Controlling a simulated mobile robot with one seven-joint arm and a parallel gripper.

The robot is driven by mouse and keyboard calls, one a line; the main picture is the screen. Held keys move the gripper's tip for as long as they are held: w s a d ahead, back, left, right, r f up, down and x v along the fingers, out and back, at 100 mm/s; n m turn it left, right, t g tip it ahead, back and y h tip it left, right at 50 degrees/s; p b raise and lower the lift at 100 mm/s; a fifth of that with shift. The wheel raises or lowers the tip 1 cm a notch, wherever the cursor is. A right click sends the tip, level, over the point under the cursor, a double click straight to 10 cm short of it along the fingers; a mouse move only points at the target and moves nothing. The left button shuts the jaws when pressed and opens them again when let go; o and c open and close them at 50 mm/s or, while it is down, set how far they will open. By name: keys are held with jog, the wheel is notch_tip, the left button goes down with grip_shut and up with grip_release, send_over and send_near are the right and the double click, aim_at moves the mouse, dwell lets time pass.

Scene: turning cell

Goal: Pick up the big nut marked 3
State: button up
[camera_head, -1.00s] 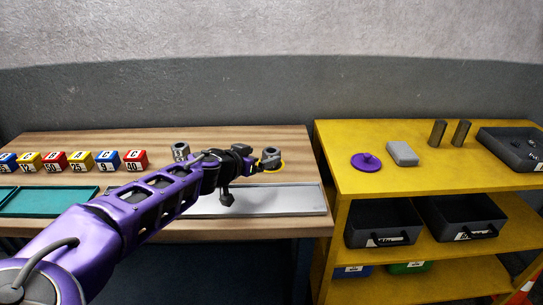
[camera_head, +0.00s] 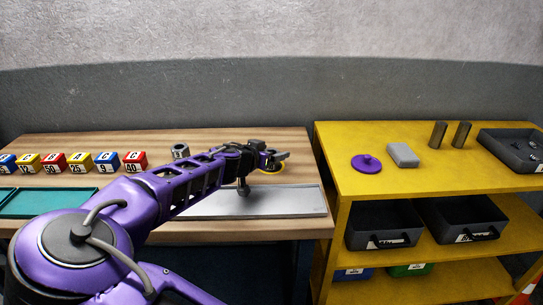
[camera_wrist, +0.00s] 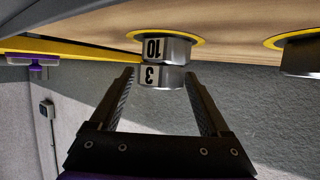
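In the wrist view, whose picture is upside down, the big nut marked 3 (camera_wrist: 162,78) is a grey metal nut with a white label. It rests on a similar nut marked 10 (camera_wrist: 166,49), which sits on a yellow ring on the wooden table. My gripper (camera_wrist: 160,76) is open, with one finger on each side of the nut marked 3 and a gap visible at each side. In the head view my gripper (camera_head: 279,157) is over the yellow ring (camera_head: 268,170) and mostly hides the nuts.
Another metal nut (camera_head: 180,151) stands further left on the table; a nut on a yellow ring (camera_wrist: 302,57) shows in the wrist view. A grey tray (camera_head: 290,205) lies in front. Coloured numbered blocks (camera_head: 107,162) line the left. A yellow shelf (camera_head: 440,178) stands right.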

grip_shut()
